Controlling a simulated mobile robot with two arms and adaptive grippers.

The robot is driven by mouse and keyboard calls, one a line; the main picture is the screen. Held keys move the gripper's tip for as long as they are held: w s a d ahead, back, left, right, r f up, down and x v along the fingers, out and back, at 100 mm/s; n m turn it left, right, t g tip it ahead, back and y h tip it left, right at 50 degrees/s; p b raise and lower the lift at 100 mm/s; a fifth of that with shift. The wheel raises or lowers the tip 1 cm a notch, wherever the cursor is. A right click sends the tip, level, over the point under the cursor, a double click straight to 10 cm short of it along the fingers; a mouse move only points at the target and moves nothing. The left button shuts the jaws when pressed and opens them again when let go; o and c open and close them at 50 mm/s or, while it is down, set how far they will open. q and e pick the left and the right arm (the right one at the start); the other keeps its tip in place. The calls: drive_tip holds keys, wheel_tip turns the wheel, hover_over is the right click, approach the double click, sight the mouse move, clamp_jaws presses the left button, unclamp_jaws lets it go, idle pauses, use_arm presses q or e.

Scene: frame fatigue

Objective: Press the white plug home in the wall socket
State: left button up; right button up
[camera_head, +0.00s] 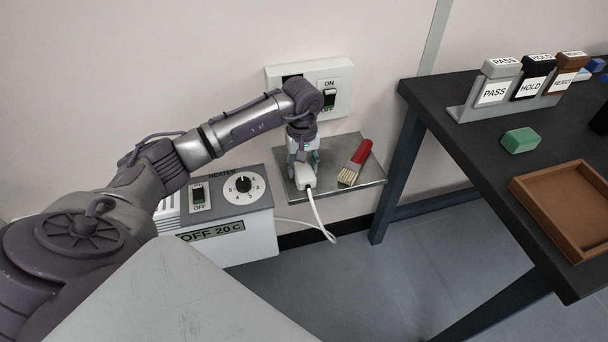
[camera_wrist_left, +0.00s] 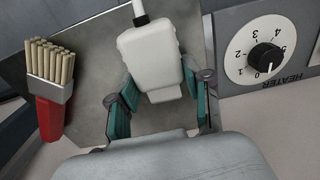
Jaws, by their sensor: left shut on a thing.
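The white plug (camera_head: 304,177) is over the small metal shelf, with its white cord hanging down in front. My left gripper (camera_head: 303,163) is shut on the plug from above. In the left wrist view the plug (camera_wrist_left: 150,62) sits between the two teal-padded fingers of my left gripper (camera_wrist_left: 158,98); its cord leaves at the top. My left arm covers part of the plate. I cannot tell whether the plug touches the shelf. My right gripper is not in view.
A red-handled brush (camera_head: 356,162) lies on the metal shelf (camera_head: 341,189), right of the plug. The heater (camera_head: 233,220) stands left of the shelf, its display reading OFF 20 C. A dark table (camera_head: 468,138) with labelled blocks and a brown tray (camera_head: 545,212) stands at right.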

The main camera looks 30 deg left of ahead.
sight(308, 167)
use_arm(q)
drive_tip(key=c, duration=0.3)
drive_tip(key=shift+r, duration=0.55)
drive_tip(key=r, duration=0.1)
drive_tip(key=d+r, duration=0.1)
drive_tip(key=r, duration=0.2)
drive_tip(key=shift+w+d, duration=0.15)
drive_tip(key=shift+w, duration=0.1)
drive_tip(key=w+d+r, duration=0.3)
drive_tip(key=d+r, duration=0.3)
drive_tip(key=d, duration=0.3)
drive_tip(key=shift+d+p, duration=0.4)
drive_tip(key=shift+p, duration=0.05)
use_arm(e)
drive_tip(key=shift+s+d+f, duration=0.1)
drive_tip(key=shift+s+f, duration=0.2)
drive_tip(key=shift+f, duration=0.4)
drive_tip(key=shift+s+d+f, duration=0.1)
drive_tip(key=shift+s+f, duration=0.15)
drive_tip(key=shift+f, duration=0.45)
use_arm(q)
drive_tip(key=shift+w, duration=0.1)
